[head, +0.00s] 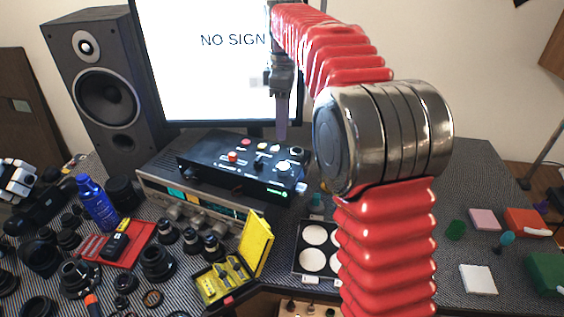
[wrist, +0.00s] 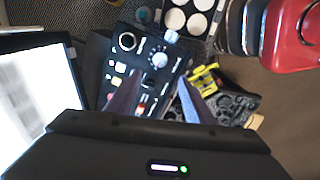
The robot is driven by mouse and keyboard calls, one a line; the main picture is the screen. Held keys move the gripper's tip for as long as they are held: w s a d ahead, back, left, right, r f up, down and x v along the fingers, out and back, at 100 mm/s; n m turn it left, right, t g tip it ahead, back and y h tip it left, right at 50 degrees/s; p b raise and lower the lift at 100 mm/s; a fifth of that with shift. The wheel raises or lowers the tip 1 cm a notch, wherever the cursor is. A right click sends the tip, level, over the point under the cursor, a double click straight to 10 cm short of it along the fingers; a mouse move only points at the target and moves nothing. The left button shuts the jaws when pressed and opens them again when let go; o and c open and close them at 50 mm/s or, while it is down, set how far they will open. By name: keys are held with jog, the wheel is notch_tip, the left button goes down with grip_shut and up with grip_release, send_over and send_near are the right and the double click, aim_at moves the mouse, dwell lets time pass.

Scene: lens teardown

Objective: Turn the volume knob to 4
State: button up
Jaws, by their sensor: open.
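A black control box (head: 228,165) stands on a silver device at the middle of the bench. A pale round knob (head: 284,167) with marks around it is at its front right corner; it also shows in the wrist view (wrist: 159,60). It looks like the volume knob, but its label and numbers are too small to read. My gripper (head: 282,138) hangs pointing down above the back right of the box. In the wrist view its two fingers (wrist: 155,88) are apart with nothing held between them, and the knob lies beyond their tips. I cannot tell the knob's setting.
The box also bears coloured buttons, a slider and a dark round socket or knob (wrist: 127,41). A monitor (head: 200,60) stands behind, a speaker (head: 105,95) at left. In front are an open yellow case (head: 222,282), a tray of white discs (head: 297,247) and several lenses.

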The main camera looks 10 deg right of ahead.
aim_at(283, 165)
notch_tip(283, 165, down, 14)
jog(key=shift+r, duration=0.25)
dwell(0.4)
jog(key=shift+c, duration=0.6)
jog(key=c, duration=0.9)
